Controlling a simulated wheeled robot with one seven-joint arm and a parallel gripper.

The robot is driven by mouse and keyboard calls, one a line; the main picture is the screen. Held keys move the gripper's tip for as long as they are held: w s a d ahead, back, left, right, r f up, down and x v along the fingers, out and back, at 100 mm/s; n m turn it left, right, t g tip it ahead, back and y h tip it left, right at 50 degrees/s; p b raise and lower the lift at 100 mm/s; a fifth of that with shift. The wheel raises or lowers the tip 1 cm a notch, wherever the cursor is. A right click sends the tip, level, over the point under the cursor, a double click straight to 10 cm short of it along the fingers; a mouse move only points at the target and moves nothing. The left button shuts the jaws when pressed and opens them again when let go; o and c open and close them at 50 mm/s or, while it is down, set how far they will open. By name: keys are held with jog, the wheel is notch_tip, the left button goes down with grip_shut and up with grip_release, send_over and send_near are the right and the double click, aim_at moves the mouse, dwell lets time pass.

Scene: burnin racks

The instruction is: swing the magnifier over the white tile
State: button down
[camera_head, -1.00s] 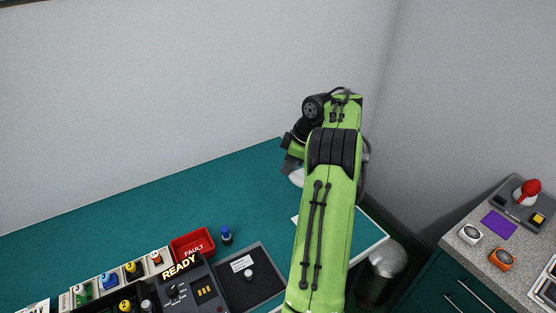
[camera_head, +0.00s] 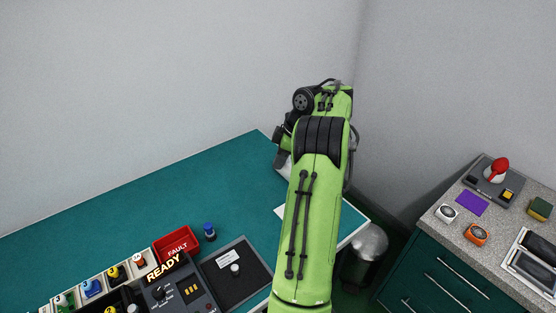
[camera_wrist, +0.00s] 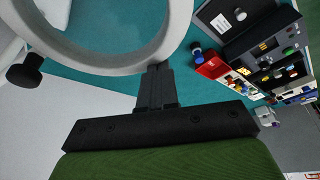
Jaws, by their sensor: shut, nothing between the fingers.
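In the wrist view, the magnifier's white ring (camera_wrist: 176,42) fills the top, with a black knob (camera_wrist: 25,72) at its left. My gripper (camera_wrist: 158,70) is shut and empty, its fingertips right at the ring's near rim; whether they touch it I cannot tell. In the head view, a small pale part of the magnifier (camera_head: 284,170) shows beside my wrist, and my arm hides the rest. The white tile (camera_head: 280,210) lies on the teal bench, partly hidden behind my green arm. My fingers are hidden in that view.
The teal bench (camera_head: 150,205) is clear at the back left. A red FAULT bin (camera_head: 177,245), a blue-capped piece (camera_head: 209,231), a dark mat (camera_head: 236,273) and a READY box (camera_head: 180,288) stand at the front. A metal bin (camera_head: 368,243) and a grey counter (camera_head: 440,230) are on the right.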

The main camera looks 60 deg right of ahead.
notch_tip(320, 180, up, 10)
jog(key=p, duration=0.6)
jog(key=shift+a+r, duration=0.15)
jog(key=shift+w, duration=0.15)
